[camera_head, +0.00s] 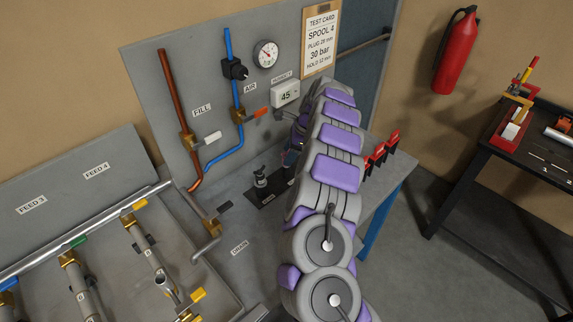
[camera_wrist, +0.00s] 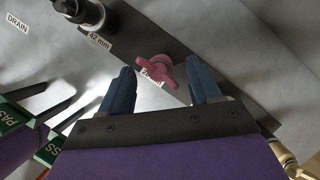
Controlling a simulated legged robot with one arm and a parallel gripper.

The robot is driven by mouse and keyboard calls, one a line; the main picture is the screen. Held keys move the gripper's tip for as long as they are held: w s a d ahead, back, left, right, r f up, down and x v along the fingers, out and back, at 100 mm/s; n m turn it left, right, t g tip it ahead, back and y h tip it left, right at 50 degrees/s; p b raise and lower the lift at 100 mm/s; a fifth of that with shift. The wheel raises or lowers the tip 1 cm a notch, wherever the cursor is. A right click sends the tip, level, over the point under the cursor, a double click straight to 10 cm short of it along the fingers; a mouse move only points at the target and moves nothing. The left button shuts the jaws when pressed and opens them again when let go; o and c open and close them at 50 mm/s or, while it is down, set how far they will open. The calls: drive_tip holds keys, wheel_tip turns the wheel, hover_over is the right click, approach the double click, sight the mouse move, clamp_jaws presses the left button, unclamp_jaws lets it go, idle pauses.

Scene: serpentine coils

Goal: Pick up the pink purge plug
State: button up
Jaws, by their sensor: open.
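The pink purge plug (camera_wrist: 155,70) shows in the wrist view. It stands on a dark strip (camera_wrist: 125,48) over the grey bench top, beside a small white label that it and my gripper partly cover. My gripper (camera_wrist: 157,80) is open, with its two blue fingers apart. The plug appears between and just beyond the fingertips, with no clear contact. In the head view my arm (camera_head: 337,172) hides most of the area around my gripper, and I cannot clearly make out the plug there.
Green PASS tags (camera_wrist: 15,122) lie at the wrist view's left. Red clamps (camera_head: 381,150) sit at the bench's right edge. Pipes and valves (camera_head: 200,140) line the back panel.

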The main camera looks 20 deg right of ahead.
drive_tip(key=x, duration=0.3)
drive_tip(key=shift+r, duration=0.1)
clamp_jaws()
idle(0.4)
